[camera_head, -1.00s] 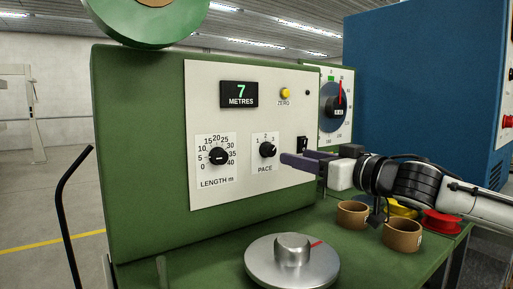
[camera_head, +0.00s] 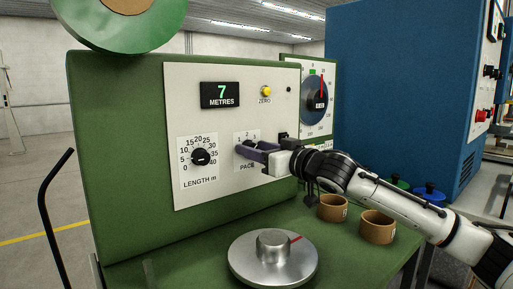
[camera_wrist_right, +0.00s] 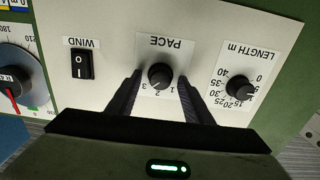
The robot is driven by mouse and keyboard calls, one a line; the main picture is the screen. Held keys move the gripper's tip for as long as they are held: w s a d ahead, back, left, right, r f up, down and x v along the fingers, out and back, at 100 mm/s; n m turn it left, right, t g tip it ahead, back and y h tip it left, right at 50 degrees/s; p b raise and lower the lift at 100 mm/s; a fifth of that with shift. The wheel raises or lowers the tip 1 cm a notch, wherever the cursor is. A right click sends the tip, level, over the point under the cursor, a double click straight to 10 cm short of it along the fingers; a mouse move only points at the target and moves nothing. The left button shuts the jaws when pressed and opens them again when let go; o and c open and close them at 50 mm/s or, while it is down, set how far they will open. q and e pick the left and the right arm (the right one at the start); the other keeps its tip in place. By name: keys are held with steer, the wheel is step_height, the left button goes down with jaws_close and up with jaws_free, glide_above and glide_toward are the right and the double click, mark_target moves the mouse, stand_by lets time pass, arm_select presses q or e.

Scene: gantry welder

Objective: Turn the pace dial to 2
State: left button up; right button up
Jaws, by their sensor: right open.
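The pace dial (camera_wrist_right: 160,76) is a small black knob on a white plate marked 1, 2 and 3, upside down in the right wrist view. A small pale mark on the knob seems to lie toward the 3, but it is too small to be sure. My right gripper (camera_wrist_right: 160,78) is open, with one dark finger on each side of the knob and gaps showing. In the head view my right gripper (camera_head: 245,150) reaches the panel from the right, and its fingers hide most of the knob. My left gripper is not in view.
The length dial (camera_head: 201,157) sits left of the pace dial. The black wind switch (camera_wrist_right: 82,65) is on its other side. A display (camera_head: 220,95) reads 7 metres, near a yellow zero button (camera_head: 266,91). A metal turntable (camera_head: 250,265) and brown rings (camera_head: 378,228) stand below.

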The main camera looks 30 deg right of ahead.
steer(key=c, duration=0.8)
steer(key=shift+c, duration=1.3)
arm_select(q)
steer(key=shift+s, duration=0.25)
